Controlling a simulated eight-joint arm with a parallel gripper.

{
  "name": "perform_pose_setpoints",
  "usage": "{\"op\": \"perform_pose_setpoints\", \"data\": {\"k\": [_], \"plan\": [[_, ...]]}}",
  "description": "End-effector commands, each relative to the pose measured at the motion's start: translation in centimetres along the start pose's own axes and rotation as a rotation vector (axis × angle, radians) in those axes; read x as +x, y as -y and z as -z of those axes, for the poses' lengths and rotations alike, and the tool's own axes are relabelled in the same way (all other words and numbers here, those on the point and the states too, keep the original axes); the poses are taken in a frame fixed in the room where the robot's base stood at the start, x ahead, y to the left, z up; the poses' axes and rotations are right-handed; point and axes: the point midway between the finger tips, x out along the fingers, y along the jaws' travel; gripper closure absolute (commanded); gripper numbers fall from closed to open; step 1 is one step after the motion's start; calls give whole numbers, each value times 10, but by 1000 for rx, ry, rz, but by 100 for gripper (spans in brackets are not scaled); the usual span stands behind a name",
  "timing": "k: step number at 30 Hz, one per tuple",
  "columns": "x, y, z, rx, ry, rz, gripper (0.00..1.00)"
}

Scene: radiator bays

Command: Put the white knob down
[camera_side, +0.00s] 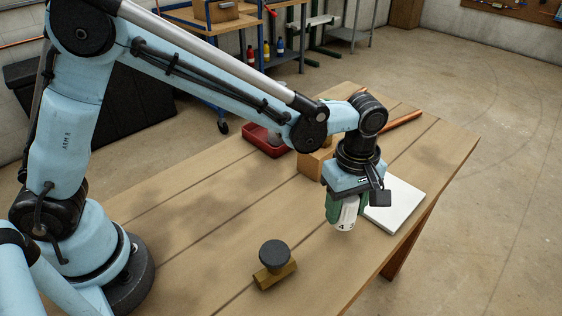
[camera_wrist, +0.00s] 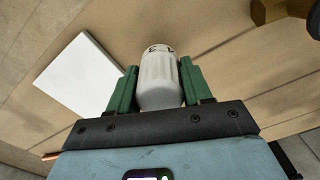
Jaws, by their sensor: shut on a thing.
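The white knob (camera_side: 345,216) hangs below my gripper (camera_side: 345,207) in the side view, above the wooden table. In the wrist view the white knob (camera_wrist: 159,78) is between the two green fingers of my gripper (camera_wrist: 159,88), which are shut on it. Dark marks show near its far end. In the side view the fingers hide part of the knob. I cannot tell exactly how far its lower end is from the table top.
A white flat panel (camera_side: 397,204) lies right of the gripper, and it shows in the wrist view (camera_wrist: 78,75). A brass piece with a dark round knob (camera_side: 274,255) stands in front. Behind are a red tray (camera_side: 262,143), a wooden block (camera_side: 312,163) and a copper pipe (camera_side: 403,120). The front table (camera_side: 210,240) has clear room.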

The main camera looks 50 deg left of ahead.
Motion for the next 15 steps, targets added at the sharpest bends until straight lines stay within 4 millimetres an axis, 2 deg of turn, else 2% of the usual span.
{"op": "perform_pose_setpoints", "data": {"k": [3,6,15], "plan": [[18,0,0,1,0,0,84],[26,0,0,1,0,0,84],[27,0,0,1,0,0,84]]}}
